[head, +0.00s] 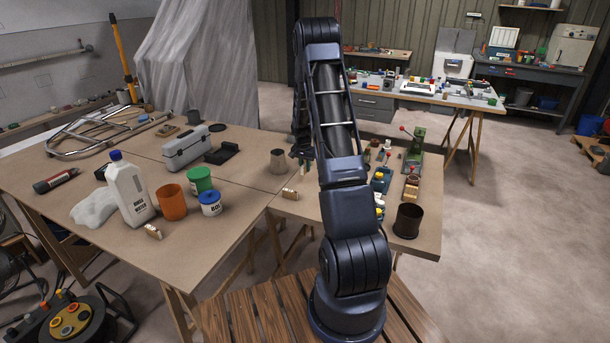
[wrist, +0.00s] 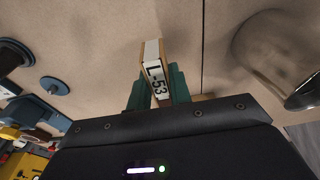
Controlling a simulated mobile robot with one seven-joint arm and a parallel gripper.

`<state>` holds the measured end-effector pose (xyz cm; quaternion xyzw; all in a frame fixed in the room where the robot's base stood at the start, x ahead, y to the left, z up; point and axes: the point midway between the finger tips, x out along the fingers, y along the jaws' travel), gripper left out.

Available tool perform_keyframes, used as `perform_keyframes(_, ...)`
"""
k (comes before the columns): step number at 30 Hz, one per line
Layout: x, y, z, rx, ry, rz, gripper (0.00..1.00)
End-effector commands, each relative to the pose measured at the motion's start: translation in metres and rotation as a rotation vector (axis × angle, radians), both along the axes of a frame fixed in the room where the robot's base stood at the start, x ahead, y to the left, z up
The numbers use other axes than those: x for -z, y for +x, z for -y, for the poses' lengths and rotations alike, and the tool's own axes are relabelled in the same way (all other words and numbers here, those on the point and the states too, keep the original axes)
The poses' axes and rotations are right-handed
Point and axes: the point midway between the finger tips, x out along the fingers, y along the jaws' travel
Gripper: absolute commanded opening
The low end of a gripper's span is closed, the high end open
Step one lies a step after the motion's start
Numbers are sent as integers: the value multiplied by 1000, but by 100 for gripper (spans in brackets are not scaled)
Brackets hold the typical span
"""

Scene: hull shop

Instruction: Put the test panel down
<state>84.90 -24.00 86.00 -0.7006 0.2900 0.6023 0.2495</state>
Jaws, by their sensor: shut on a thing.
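The test panel (wrist: 154,72) is a small flat piece with pale edges and a white label reading L-53. In the wrist view it stands between the green fingers of my gripper (wrist: 157,88), which is shut on it. Tan worktop shows beyond it; I cannot tell whether the panel touches the top. In the head view my gripper (head: 303,158) is at the left of my arm, over the tan table (head: 240,195), close to the grey tapered cup.
A grey tapered cup (head: 278,161) and a small labelled block (head: 290,194) stand near my gripper. A white bottle (head: 129,190), orange cup (head: 172,202), green tin (head: 200,180) and blue tin (head: 210,203) are left. A dark cup (head: 408,220) stands right. Bare tabletop lies around the tapered cup.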

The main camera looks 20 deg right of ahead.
Motion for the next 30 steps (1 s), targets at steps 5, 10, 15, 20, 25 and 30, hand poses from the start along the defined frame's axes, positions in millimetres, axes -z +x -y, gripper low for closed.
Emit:
perform_keyframes(5, 16, -1, 0, 0, 1, -4, 0)
perform_keyframes(10, 39, -1, 0, 0, 1, -4, 0)
perform_keyframes(15, 43, 0, 0, 0, 0, 0, 0)
perform_keyframes(20, 43, 0, 0, 0, 0, 0, 0)
perform_keyframes(25, 46, 0, 0, 0, 1, -1, 30)
perform_keyframes(30, 45, 0, 0, 0, 1, -1, 42)
